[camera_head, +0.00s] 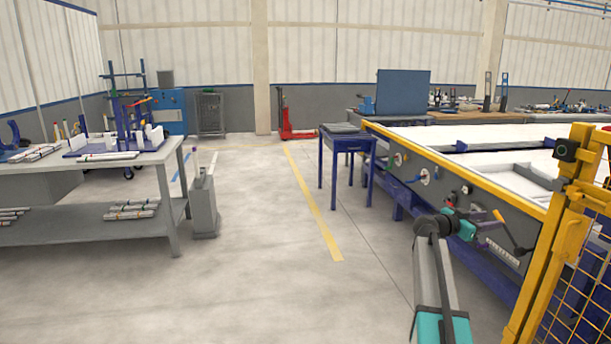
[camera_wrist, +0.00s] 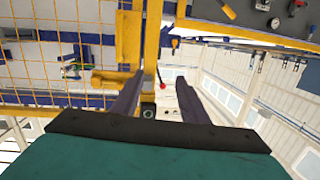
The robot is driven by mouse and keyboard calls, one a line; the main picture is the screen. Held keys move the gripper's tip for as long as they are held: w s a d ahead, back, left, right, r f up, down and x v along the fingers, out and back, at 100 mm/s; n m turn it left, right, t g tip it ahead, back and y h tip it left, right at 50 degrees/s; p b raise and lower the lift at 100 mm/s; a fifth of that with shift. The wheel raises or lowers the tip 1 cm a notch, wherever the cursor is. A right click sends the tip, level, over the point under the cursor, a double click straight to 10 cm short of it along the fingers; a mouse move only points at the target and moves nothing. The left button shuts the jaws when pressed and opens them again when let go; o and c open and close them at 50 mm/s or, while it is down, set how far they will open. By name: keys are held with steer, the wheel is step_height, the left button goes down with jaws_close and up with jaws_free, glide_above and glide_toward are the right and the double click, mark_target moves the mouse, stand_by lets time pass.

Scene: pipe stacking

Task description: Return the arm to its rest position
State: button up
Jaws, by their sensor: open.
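My gripper (camera_wrist: 160,92) shows in the wrist view with its two dark fingers apart. Nothing is held between them; the yellow fence post and the hall lie behind. In the head view my arm rises from the bottom right and bends at a dark elbow. Its far end is in front of the long machine table (camera_head: 470,183), and the fingers are too small to make out there. White pipes (camera_head: 108,157) lie on the workbench (camera_head: 150,158) at the left, far from my gripper. More pipes (camera_head: 132,211) lie on its lower shelf.
A yellow mesh fence (camera_head: 553,255) stands close at the right and also fills the left of the wrist view (camera_wrist: 60,55). A grey bin (camera_head: 203,208) stands beside the workbench. The middle floor is clear.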

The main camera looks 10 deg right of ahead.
steer(key=s+a+f+n+y+p, duration=0.2)
steer(key=a+f, duration=0.8)
steer(key=f, duration=0.3)
steer(key=s+a+f+n+y+p, duration=0.1)
steer(key=s+a+f+n+y, duration=0.15)
steer(key=a+f, duration=0.85)
steer(key=s+a+f+n+y+p, duration=0.25)
steer(key=a+f, duration=0.55)
steer(key=f, duration=0.7)
steer(key=s+a+f+n+g+y+p, duration=0.1)
steer(key=s+a+f+n+g+y, duration=0.1)
steer(key=s+a+f, duration=0.6)
steer(key=s+a+f+n+g+y+p, duration=0.1)
steer(key=s+a+f+y, duration=0.1)
steer(key=s+a+f, duration=0.65)
steer(key=s+a+n+g+y, duration=0.2)
steer(key=s+a, duration=0.4)
steer(key=s, duration=0.3)
steer(key=s+a+r+n+g+y, duration=0.1)
steer(key=s+a+n+y, duration=0.3)
steer(key=s, duration=0.6)
steer(key=shift+s+a+n+g, duration=0.2)
steer(key=shift+a+n+g, duration=0.35)
steer(key=shift+a, duration=0.7)
steer(key=shift+r, duration=0.1)
